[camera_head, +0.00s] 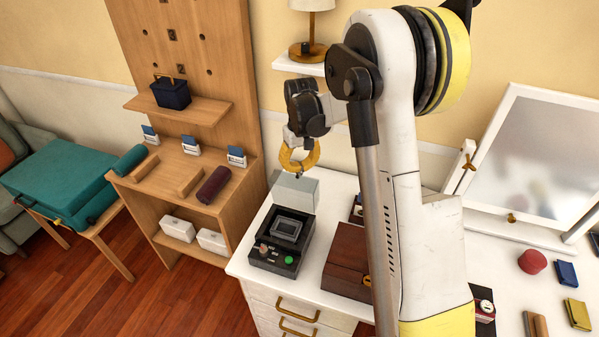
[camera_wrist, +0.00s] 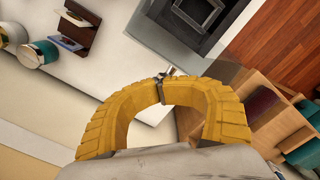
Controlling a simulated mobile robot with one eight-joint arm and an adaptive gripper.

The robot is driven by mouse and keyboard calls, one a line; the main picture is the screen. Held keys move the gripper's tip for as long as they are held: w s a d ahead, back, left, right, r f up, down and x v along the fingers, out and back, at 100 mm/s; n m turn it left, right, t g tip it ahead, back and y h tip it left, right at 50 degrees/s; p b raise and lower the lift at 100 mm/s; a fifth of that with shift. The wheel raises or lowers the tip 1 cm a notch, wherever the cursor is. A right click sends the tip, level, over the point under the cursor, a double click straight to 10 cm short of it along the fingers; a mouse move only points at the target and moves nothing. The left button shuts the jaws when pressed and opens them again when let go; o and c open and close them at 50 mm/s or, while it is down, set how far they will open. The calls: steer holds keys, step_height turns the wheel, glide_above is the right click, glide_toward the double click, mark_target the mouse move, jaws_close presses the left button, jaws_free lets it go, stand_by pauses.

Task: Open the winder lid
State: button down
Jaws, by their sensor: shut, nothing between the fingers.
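The winder is a black box (camera_head: 262,262) on the white dresser top, with a square grey-framed recess, a knob and a green button. Its clear lid (camera_head: 296,190) stands raised, roughly upright, along the back edge of the box. My gripper (camera_head: 299,174) is shut and empty, with its yellow fingers just above and behind the lid's top edge. Whether it touches the lid cannot be told. In the wrist view the shut fingertips (camera_wrist: 162,80) point toward the winder (camera_wrist: 172,38), which is cut off by the top edge.
A brown box (camera_head: 345,262) stands right of the winder, partly behind my arm. A mirror (camera_head: 530,160) and small items are at the right. A lamp (camera_head: 309,25) sits on a wall shelf behind. A wooden shelf unit (camera_head: 190,165) and teal case (camera_head: 60,180) are left.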

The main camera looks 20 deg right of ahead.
steer(key=shift+w+f, duration=0.15)
stand_by(0.4)
steer(key=c, duration=1.3)
jaws_free()
steer(key=shift+d, duration=0.15)
step_height(320, 180, up, 12)
steer(key=shift+r, duration=0.15)
steer(key=shift+s, duration=0.2)
